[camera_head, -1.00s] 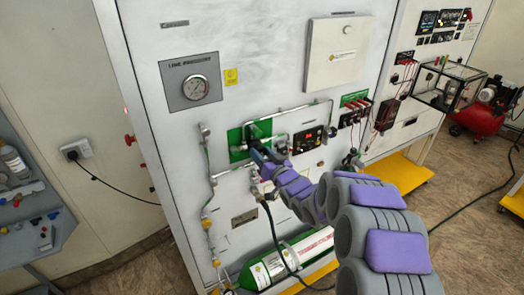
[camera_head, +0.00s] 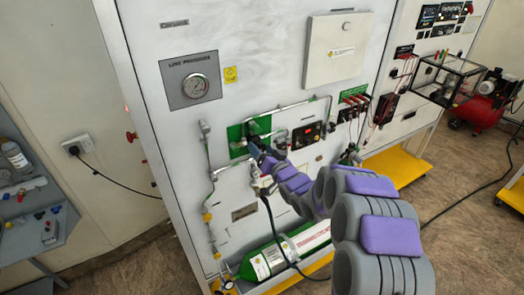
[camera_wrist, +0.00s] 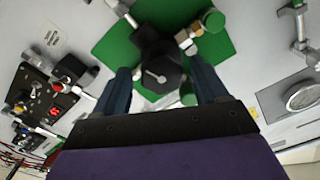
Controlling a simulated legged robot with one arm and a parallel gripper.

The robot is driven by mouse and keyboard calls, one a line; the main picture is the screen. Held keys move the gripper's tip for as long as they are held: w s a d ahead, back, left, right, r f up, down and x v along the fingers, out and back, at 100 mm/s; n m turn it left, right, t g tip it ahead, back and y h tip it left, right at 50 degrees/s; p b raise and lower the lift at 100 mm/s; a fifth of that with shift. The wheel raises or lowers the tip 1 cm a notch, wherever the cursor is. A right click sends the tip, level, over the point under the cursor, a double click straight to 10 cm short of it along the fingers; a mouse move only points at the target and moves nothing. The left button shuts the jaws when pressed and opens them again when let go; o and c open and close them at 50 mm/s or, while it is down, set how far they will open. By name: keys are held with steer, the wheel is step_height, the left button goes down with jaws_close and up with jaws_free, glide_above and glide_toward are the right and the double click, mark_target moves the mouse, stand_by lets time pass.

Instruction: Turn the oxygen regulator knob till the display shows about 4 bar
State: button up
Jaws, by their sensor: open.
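The dark regulator knob (camera_wrist: 160,74) with a white pointer mark sits on a green plate (camera_wrist: 112,46) in the wrist view. My gripper (camera_wrist: 160,66) is open, with one finger on each side of the knob; I cannot tell whether they touch it. In the head view my gripper (camera_head: 256,147) is at the green plate (camera_head: 235,136) and mostly hides the knob. The display (camera_head: 307,135) glows red on a black box right of the plate. It also shows in the wrist view (camera_wrist: 56,112), its digits too small to read.
A line pressure gauge (camera_head: 195,86) is at the upper left of the panel. Pipes and valves run beside the green plate. A green oxygen cylinder (camera_head: 262,265) lies below, with a black hose hanging in front. Red and black leads (camera_head: 355,105) hang to the right.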

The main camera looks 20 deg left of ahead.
steer(key=b+v, duration=0.2)
steer(key=v, duration=1.5)
steer(key=shift+d, duration=0.15)
